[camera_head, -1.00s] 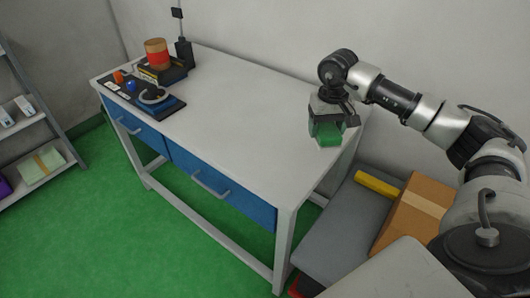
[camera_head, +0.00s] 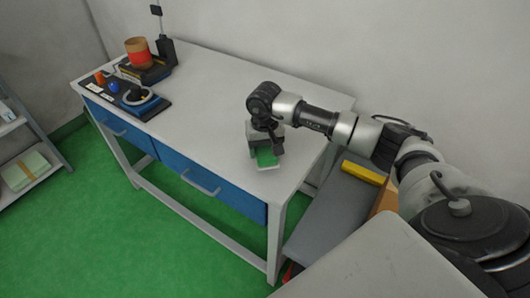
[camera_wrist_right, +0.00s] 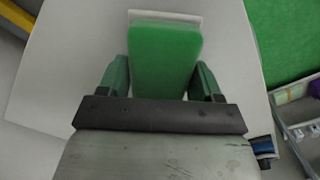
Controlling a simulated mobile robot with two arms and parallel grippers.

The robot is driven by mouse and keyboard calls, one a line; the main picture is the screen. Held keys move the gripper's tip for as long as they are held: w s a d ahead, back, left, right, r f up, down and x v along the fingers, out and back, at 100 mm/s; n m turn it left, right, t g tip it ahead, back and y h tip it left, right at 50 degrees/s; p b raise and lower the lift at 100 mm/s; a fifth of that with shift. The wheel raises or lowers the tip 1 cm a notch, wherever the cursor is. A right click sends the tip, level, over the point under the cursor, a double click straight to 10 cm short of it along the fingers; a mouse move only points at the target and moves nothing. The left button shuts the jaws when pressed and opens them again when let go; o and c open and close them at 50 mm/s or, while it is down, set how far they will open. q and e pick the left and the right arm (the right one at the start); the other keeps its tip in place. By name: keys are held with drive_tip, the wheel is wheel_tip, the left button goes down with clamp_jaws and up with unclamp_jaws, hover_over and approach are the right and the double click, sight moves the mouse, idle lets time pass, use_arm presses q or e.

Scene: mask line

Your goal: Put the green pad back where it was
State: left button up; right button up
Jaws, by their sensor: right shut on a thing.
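The green pad (camera_head: 265,157) is between the fingers of my right gripper (camera_head: 267,161), over the near right part of the white table (camera_head: 225,95). In the right wrist view the green pad (camera_wrist_right: 165,55) fills the space between the two green-sided fingers, with a pale edge showing beyond its far end. My right gripper (camera_wrist_right: 164,80) is shut on it. I cannot tell whether the pad touches the tabletop. My left gripper is not in view.
At the table's far left are a dark tray (camera_head: 137,100) with small parts and a ring, and an orange-red roll (camera_head: 138,52) on a dark box. The table's middle is clear. A grey surface with a yellow bar (camera_head: 364,172) stands right of the table.

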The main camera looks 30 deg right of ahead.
sight(265, 147)
wheel_tip(265, 147, down, 2)
drive_tip(key=shift+f, duration=0.2)
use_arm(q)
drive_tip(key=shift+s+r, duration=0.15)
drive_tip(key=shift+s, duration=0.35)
use_arm(e)
drive_tip(key=shift+f, duration=0.2)
drive_tip(key=o, duration=0.9)
drive_tip(key=shift+r, duration=0.4)
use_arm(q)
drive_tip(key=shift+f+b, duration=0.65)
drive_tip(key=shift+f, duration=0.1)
use_arm(e)
wheel_tip(265, 147, up, 12)
drive_tip(key=shift+f, duration=0.2)
